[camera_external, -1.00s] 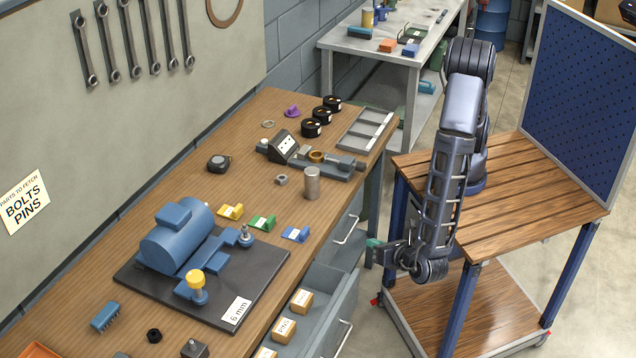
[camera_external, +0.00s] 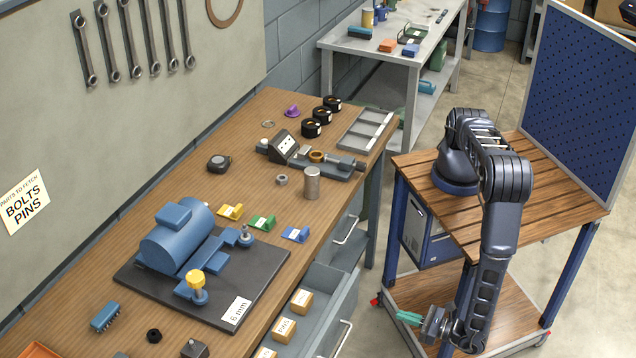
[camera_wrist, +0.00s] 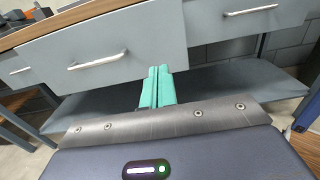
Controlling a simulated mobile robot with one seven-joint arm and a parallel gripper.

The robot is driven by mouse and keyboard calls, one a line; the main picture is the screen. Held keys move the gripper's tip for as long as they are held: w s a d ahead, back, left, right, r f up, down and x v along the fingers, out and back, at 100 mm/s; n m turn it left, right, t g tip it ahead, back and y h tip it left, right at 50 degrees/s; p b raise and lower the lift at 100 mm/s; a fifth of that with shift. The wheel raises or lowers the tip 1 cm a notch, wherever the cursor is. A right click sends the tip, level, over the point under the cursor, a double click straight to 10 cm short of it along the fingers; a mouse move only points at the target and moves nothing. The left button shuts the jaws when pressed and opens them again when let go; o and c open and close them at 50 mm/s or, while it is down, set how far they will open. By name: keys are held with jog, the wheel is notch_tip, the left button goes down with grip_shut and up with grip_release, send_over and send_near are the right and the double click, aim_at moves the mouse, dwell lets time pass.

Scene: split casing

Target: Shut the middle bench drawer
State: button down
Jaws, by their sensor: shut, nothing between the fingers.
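The middle bench drawer (camera_external: 352,302) is pulled out from the wooden workbench, with several small labelled boxes (camera_external: 284,329) inside. In the wrist view its grey front (camera_wrist: 130,38) with a bar handle (camera_wrist: 97,60) stands out in front of its neighbours. My gripper (camera_external: 408,318) has green fingers and is to the right of the open drawer, apart from it. In the wrist view my gripper (camera_wrist: 157,75) is shut and empty, its fingers together, pointing toward the lower right part of the drawer front. The gap between them is hard to judge.
A closed drawer with a handle (camera_external: 347,229) is at the far side, and another drawer (camera_wrist: 20,72) shows at left in the wrist view. A grey lower shelf (camera_wrist: 225,85) lies below. My arm stands on a wooden cart (camera_external: 570,210). Bare floor lies between.

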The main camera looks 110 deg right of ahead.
aim_at(352, 298)
jog(key=x, duration=1.4)
jog(key=x, duration=1.5)
jog(key=shift+f, duration=0.15)
jog(key=shift+w+d, duration=0.3)
jog(key=shift+d, duration=0.05)
jog(key=shift+w+d, duration=0.1)
jog(key=v, duration=1.5)
